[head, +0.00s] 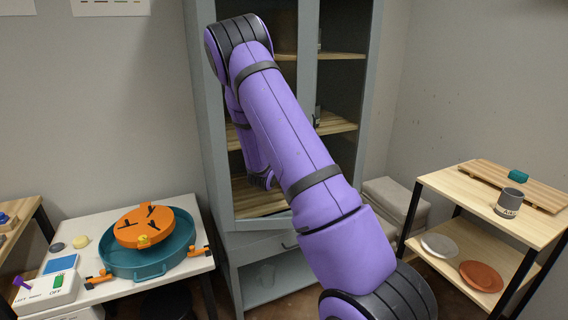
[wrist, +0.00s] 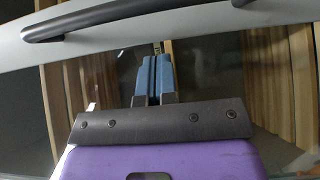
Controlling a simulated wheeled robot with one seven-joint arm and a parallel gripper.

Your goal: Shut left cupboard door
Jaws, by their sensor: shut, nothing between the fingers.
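The grey cupboard (head: 203,130) stands at the centre of the head view, with wooden shelves (head: 338,124) behind its front. My arm crosses in front and hides much of its left half, so how far the left door stands open cannot be told there. In the wrist view a pale grey door rail (wrist: 200,22) with a dark bar handle (wrist: 90,18) runs across the top. My gripper (wrist: 154,62) has its blue fingers together, empty, close below that rail. Whether they touch the door cannot be told. In the head view the gripper is hidden behind my arm.
Left is a white table (head: 190,268) with a teal tray (head: 125,267), an orange disc (head: 142,225) and a switch box (head: 45,290). Right is a two-tier wooden stand (head: 465,192) with a grey mug (head: 509,203) and plates. A drawer (head: 258,250) lies below the shelves.

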